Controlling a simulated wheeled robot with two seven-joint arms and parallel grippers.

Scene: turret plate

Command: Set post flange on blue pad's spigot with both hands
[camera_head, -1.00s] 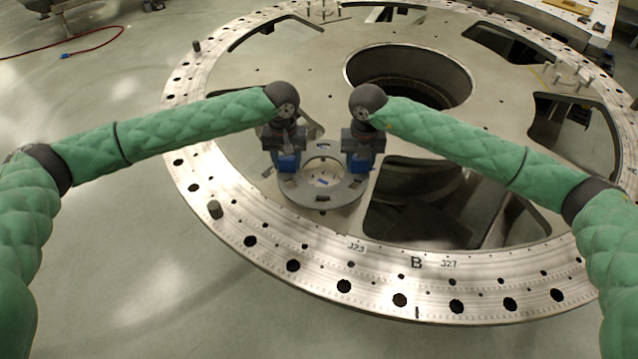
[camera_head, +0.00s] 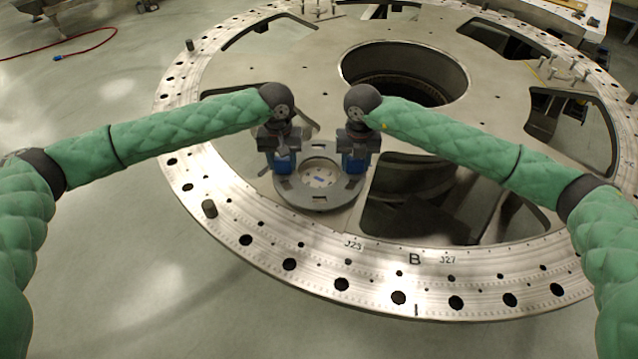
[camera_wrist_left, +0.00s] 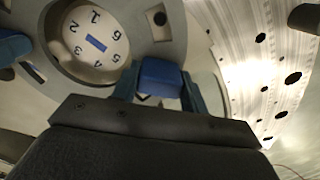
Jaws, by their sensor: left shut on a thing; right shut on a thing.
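The post flange, a flat grey ring with small slots (camera_head: 320,204), is held level between my two grippers and looks slightly above the large plate. My left gripper (camera_head: 285,163) is shut on its left side, and my right gripper (camera_head: 354,164) on its right side. Through the ring a pale disc with a small blue rectangle (camera_head: 319,179) shows. In the left wrist view the disc has numbers around the blue rectangle (camera_wrist_left: 96,42), and the flange (camera_wrist_left: 150,42) surrounds it. The spigot cannot be made out. I cannot tell whether the flange touches anything below.
The large round turret plate (camera_head: 300,245) has a rim full of holes and wide cut-outs. A dark peg (camera_head: 209,208) stands on its left rim. A deep central bore (camera_head: 405,70) lies behind the grippers. A large opening (camera_head: 420,205) lies right of the flange.

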